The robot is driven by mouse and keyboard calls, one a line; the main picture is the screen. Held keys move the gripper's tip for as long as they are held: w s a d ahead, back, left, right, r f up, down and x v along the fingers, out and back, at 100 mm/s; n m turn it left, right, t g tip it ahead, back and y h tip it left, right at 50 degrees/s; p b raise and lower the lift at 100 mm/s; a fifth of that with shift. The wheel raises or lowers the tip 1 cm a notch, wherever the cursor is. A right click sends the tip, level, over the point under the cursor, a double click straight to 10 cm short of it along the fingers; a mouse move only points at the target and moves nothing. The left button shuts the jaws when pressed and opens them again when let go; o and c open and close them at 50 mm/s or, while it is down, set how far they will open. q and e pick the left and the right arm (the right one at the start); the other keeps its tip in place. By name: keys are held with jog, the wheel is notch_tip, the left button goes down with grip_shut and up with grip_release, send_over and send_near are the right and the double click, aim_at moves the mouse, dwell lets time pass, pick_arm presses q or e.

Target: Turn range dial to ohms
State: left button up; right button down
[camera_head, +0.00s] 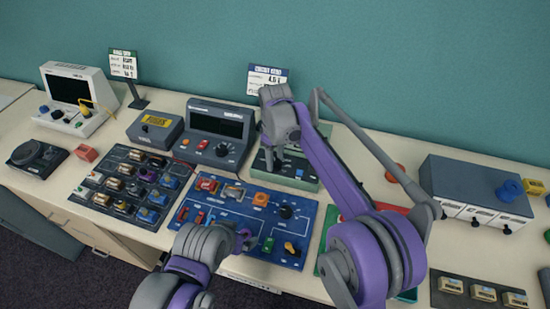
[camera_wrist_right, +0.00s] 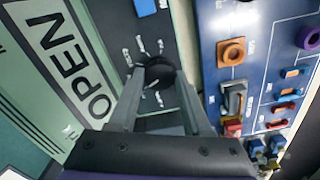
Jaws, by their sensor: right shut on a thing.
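The range dial is a round black knob (camera_wrist_right: 160,72) on a dark panel with white marks around it. It is on the green-edged meter box (camera_head: 306,184) at the back middle. My right gripper (camera_wrist_right: 157,84) is shut on the dial, one finger on each side. In the head view my right gripper (camera_head: 272,162) comes down over the box, and it hides the dial. The dial's pointer and the small labels are too small to read.
A blue board (camera_head: 222,216) with knobs and switches lies in front of the box. A grey meter (camera_head: 217,122) stands to its left, a sign (camera_head: 267,77) behind it. A grey box (camera_head: 470,182) with a blue knob stands at right. A large OPEN label (camera_wrist_right: 74,68) is beside the dial.

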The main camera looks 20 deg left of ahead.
aim_at(275, 162)
jog(key=shift+n, duration=1)
jog(key=shift+c, duration=1.7)
grip_release()
jog(key=shift+r, duration=0.15)
pick_arm(q)
jog(key=shift+w+r+p, duration=0.35)
jog(key=shift+r+p, duration=0.1)
jog(key=shift+r, duration=0.2)
pick_arm(e)
notch_tip(275, 162, up, 11)
jog(key=shift+f, duration=0.2)
jog(key=shift+d, duration=0.1)
